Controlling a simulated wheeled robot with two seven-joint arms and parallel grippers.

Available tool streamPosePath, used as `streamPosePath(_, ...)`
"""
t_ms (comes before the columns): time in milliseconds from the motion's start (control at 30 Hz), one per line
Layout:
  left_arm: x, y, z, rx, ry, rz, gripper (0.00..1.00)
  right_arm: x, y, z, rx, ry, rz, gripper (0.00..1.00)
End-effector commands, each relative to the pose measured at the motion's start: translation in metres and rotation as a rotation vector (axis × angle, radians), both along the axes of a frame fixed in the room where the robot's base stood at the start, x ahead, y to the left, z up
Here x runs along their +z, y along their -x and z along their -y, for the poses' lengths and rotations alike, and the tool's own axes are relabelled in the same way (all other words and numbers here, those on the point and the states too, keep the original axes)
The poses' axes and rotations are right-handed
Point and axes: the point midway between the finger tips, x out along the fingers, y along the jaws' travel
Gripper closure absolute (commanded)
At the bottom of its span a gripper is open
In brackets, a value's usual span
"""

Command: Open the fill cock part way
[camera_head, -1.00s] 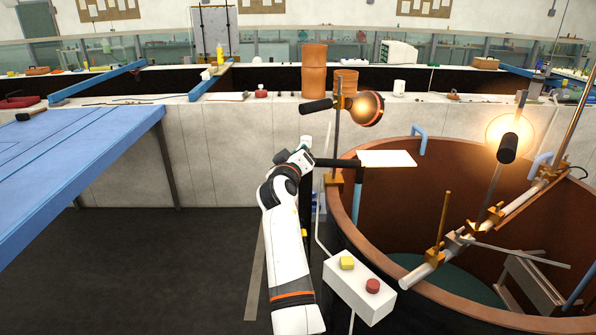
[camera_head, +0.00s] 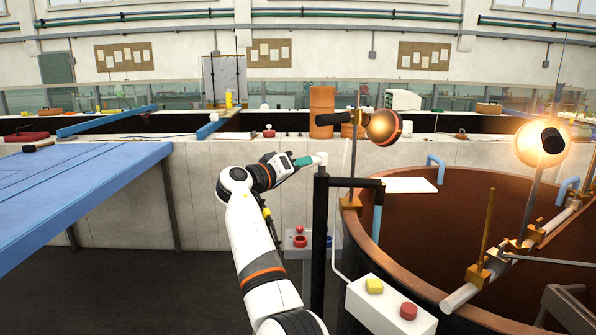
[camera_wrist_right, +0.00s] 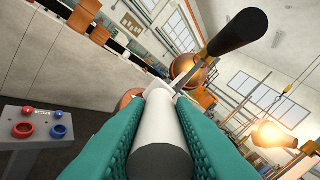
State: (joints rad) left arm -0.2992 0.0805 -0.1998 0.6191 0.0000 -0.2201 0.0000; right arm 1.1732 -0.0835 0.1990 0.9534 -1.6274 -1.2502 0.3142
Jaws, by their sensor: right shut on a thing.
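The fill cock is a black standpipe (camera_head: 320,235) with a black arm reaching right over the rim of a big copper-brown tank (camera_head: 455,178). A pale blue strip (camera_head: 377,222) hangs under the arm's end; I cannot tell if it is water. At the top of the pipe is a white handle (camera_head: 321,158). My right gripper (camera_head: 303,160) reaches it from the left. In the right wrist view its green pads (camera_wrist_right: 160,140) are shut on the white, grey-ended cylinder (camera_wrist_right: 158,120) of that handle. My left gripper is not in view.
A lamp with a copper shade (camera_head: 383,127) and black grip stands just right of the handle. A white button box (camera_head: 392,303) sits in front at the tank. A blue table (camera_head: 80,190) is at left.

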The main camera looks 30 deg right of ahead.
Motion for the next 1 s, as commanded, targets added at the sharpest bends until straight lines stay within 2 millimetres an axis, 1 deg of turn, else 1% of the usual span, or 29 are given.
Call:
streamPosePath(33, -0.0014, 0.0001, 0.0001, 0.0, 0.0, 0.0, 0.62, -0.0036, 0.0011, 0.0034, -0.017, -0.003, -0.006, 1.0)
streamPosePath(533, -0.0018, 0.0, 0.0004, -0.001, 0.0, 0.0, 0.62, -0.0047, 0.0014, 0.0039, -0.034, -0.006, -0.008, 1.0)
streamPosePath(567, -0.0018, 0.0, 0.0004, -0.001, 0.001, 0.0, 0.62, -0.0047, 0.0014, 0.0039, -0.034, -0.006, -0.009, 0.74)
streamPosePath(600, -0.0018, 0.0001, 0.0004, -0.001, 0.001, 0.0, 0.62, -0.0047, 0.0014, 0.0039, -0.034, -0.006, -0.009, 0.68)
streamPosePath(667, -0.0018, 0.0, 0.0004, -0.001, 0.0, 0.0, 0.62, -0.0042, 0.0012, 0.0034, -0.033, -0.005, -0.007, 0.58)
streamPosePath(700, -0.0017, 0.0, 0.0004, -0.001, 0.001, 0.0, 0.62, -0.0038, 0.001, 0.003, -0.031, -0.005, -0.006, 0.56)
streamPosePath(1000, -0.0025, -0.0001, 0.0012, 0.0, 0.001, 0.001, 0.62, -0.0024, 0.0006, -0.0014, -0.026, -0.002, -0.004, 0.56)
